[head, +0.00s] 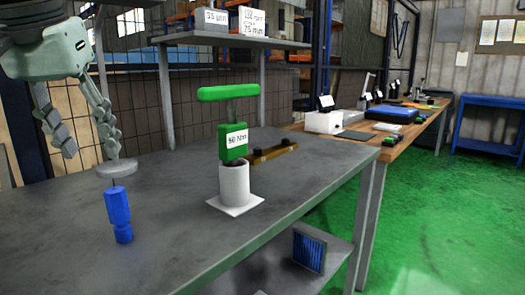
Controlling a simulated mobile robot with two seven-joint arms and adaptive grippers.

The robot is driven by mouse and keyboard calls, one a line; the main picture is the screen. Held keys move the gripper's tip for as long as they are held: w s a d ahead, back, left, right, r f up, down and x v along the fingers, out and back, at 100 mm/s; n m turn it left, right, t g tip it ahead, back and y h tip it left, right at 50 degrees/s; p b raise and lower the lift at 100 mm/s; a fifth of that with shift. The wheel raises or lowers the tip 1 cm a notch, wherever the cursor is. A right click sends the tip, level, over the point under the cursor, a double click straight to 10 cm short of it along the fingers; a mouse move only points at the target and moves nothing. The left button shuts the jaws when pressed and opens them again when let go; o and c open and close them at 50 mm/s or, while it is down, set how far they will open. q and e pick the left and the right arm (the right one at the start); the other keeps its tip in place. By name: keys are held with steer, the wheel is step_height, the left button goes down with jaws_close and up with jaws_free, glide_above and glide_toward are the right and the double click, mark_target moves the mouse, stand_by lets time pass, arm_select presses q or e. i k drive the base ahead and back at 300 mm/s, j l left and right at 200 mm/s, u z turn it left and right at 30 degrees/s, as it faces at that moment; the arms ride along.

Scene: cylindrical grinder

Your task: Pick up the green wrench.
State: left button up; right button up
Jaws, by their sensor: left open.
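The green wrench (233,142) has a T-shaped handle and a label reading "50 Nm". It stands upright in a white cylindrical holder (234,184) on the grey table, and its lower end is hidden inside the holder. My left gripper (91,150) is at the upper left, with its two fingers apart, pointing down and empty. It is well to the left of the wrench and apart from it. My right gripper is not in view.
A blue-handled tool with a grey disc on top (118,215) stands below my left gripper. A brown bar (274,151) lies behind the wrench. A grey shelf (230,40) with labelled boxes is above. The grey table (170,255) has free room in front.

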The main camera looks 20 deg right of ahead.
mark_target(232, 136)
steer(key=k+l, duration=0.85)
